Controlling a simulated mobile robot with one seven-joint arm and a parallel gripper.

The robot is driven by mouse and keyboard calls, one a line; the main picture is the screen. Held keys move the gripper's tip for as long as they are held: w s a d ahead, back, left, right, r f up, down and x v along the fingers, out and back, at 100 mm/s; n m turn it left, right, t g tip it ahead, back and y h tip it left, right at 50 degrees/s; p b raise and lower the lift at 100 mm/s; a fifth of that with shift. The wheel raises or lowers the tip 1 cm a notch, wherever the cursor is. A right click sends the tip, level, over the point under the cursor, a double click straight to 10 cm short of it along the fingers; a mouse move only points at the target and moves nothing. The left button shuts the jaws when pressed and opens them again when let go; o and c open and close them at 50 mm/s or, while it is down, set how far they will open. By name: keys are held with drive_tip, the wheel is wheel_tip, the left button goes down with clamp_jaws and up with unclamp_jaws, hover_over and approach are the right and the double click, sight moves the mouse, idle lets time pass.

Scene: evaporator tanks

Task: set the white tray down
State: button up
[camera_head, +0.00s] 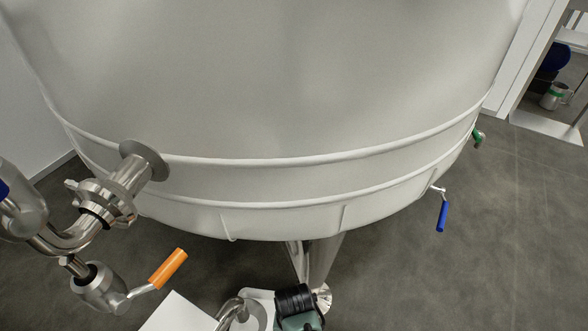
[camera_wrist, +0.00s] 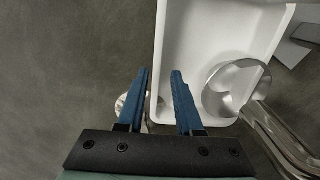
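The white tray (camera_wrist: 215,35) is a shallow rectangular tray with raised walls, filling the upper middle of the wrist view. Part of its white edge (camera_head: 262,294) shows at the bottom of the head view. My gripper (camera_wrist: 160,72) is open, with two blue fingers straddling the tray's left wall. The left finger is outside the wall over the floor, and the right finger is over the tray's inside. Space shows between the fingertips; I cannot tell whether either finger touches the wall. In the head view the dark gripper body shows beside the tray, its fingers hidden.
A curved metal pipe (camera_wrist: 283,140) with a round end (camera_wrist: 233,88) hangs over the tray's right part. The large tank (camera_head: 280,90) stands behind. An orange-handled valve (camera_head: 168,268) is at left; a blue handle (camera_head: 442,216) is at right. Bare floor (camera_wrist: 70,70) lies left of the tray.

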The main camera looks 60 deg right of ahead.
wheel_tip(320, 180, up, 6)
drive_tip(key=p, duration=0.3)
drive_tip(key=shift+r+p, duration=0.2)
drive_tip(key=shift+p, duration=0.15)
